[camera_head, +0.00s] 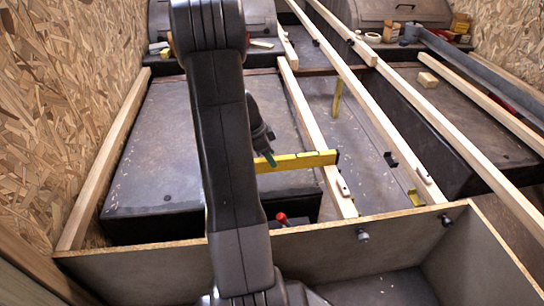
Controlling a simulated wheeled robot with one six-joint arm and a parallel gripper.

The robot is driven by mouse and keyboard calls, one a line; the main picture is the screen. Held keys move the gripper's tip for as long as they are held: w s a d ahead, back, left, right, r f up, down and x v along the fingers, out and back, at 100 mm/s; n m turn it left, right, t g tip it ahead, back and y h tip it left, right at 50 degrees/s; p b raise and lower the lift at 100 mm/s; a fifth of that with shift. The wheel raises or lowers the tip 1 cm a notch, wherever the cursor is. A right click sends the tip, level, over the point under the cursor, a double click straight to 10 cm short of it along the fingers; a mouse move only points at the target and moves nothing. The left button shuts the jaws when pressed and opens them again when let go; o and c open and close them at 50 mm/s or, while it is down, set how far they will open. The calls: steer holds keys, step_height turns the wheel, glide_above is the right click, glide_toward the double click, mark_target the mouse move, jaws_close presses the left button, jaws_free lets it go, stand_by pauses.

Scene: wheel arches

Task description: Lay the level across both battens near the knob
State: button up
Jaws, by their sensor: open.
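A yellow level (300,161) with a black end cap lies roughly crosswise near the middle. Its right end overlaps a pale batten (306,112) in the picture; I cannot tell whether it rests on it. Its left part runs behind my arm. My gripper (268,150) is open, right of my arm, with a greenish fingertip at the level's left part; contact is unclear. A second long batten (375,115) runs to the right, and another (105,165) lies along the left wall. A small red knob (282,218) stands below the level, near the front board.
Dark wheel-arch boxes stand left (165,150) and right (440,130) of a central gap. A wood block (428,80) sits on the right box.

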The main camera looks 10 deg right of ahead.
steer(key=p+v, duration=0.3)
steer(key=v, duration=0.9)
steer(key=shift+p, duration=0.4)
steer(key=shift+r, duration=0.1)
steer(key=b+x, duration=0.5)
steer(key=x, duration=0.9)
steer(key=shift+a, duration=0.1)
steer(key=shift+r+p, duration=0.1)
steer(key=shift+p, duration=0.3)
steer(key=shift+b, duration=0.45)
